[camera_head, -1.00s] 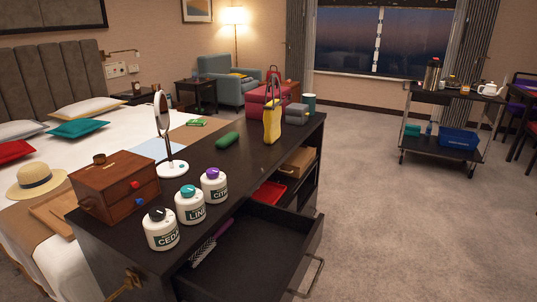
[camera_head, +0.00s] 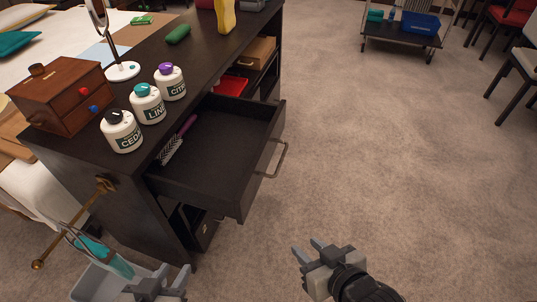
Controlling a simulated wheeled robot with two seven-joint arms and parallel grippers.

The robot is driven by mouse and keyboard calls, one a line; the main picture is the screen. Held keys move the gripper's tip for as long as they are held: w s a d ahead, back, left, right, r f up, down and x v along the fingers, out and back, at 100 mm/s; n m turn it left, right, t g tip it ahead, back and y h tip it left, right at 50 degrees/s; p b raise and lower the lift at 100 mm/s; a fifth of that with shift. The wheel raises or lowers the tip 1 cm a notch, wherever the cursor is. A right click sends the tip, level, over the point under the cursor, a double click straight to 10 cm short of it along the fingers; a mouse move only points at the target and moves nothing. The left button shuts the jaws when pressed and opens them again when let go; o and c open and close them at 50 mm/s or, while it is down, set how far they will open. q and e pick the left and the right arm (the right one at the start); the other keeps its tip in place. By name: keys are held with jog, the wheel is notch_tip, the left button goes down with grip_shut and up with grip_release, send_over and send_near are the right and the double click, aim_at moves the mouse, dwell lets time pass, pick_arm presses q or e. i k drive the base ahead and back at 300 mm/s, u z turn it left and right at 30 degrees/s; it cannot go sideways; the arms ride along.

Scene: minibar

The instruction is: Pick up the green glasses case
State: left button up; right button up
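The green glasses case (camera_head: 178,34) lies on the dark cabinet top, behind the white bottles and right of the round mirror's stand. It is a small rounded green shape, with nothing touching it. My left gripper (camera_head: 171,274) is low at the bottom edge, in front of the cabinet and far from the case; its fingers are apart and nothing shows between them. My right gripper (camera_head: 310,248) is over the carpet right of the cabinet, also far from the case, with its fingers apart and empty.
An open drawer (camera_head: 218,150) holding a hairbrush (camera_head: 176,143) juts toward me. Bottles labelled CEDAR (camera_head: 122,131), LIN (camera_head: 148,103) and CIT (camera_head: 170,82) line the top beside a wooden box (camera_head: 62,95). A grey container (camera_head: 92,283) is at bottom left.

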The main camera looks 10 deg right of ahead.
aim_at(180, 32)
jog(key=z, duration=1.2)
jog(key=i, duration=5.15)
jog(key=u, duration=3.2)
